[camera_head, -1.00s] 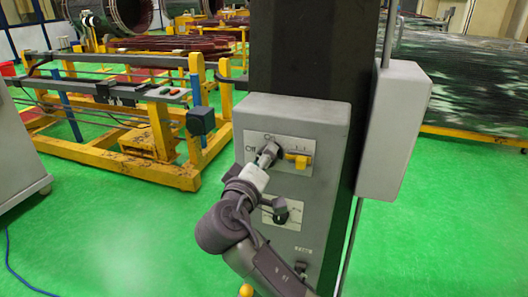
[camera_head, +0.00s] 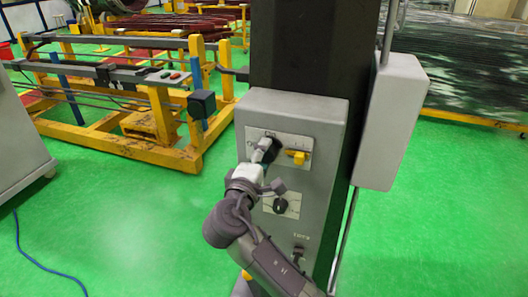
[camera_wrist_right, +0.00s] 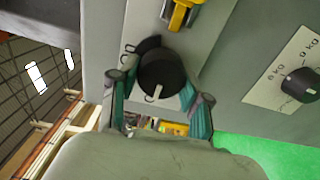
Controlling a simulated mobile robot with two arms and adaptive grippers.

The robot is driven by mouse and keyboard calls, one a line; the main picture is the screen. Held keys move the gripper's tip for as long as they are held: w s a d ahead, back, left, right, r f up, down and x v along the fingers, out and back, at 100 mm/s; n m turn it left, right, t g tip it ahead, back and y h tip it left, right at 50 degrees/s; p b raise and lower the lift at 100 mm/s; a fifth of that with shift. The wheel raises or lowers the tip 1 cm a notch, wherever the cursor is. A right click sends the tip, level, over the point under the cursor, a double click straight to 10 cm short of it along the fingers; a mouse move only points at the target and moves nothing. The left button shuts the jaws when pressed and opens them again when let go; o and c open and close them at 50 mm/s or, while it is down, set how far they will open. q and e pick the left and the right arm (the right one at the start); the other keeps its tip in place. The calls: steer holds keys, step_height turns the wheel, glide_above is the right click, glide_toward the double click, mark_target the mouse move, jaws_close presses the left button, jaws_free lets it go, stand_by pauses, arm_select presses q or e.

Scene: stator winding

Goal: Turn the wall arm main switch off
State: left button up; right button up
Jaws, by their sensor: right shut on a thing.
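The main switch is a round black knob (camera_wrist_right: 163,72) on the upper panel (camera_head: 295,143) of a grey switch box (camera_head: 292,107). In the right wrist view, its white mark points to the bottom of the picture, towards my palm. My right gripper (camera_head: 264,150) is shut on this knob, with one finger on each side of it (camera_wrist_right: 158,98). In the head view the gripper hides most of the knob and the label left of it. My left gripper is not in view.
A yellow handle (camera_head: 298,157) sits right beside the knob. A lower black knob (camera_head: 280,205) is on a panel below. A second grey box (camera_head: 393,120) hangs on the dark column (camera_head: 312,50). A yellow frame (camera_head: 110,145) stands left; green floor between is clear.

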steer(key=shift+f, duration=0.1)
stand_by(0.3)
steer(key=o, duration=1.2)
steer(key=shift+c, duration=0.2)
